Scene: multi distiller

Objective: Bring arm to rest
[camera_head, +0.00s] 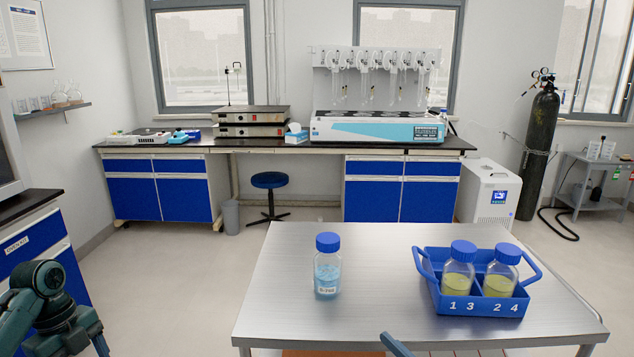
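Dark teal links of my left arm (45,300) show at the lower left, beside the left cabinet and clear of the metal table (370,300). The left gripper itself cannot be made out. A small blue-grey piece (396,345) pokes up at the bottom edge, in front of the table. It may be a tip of my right gripper, but too little shows to tell whether it is open or shut. No gripper is seen touching anything on the table.
A blue-capped bottle (327,272) of light blue liquid stands upright on the table. A blue carrier (478,301) holds two capped bottles of yellowish liquid. A bench (280,146) with a multi-position distiller (375,125) and a stool (269,182) stand behind. Floor is free left of the table.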

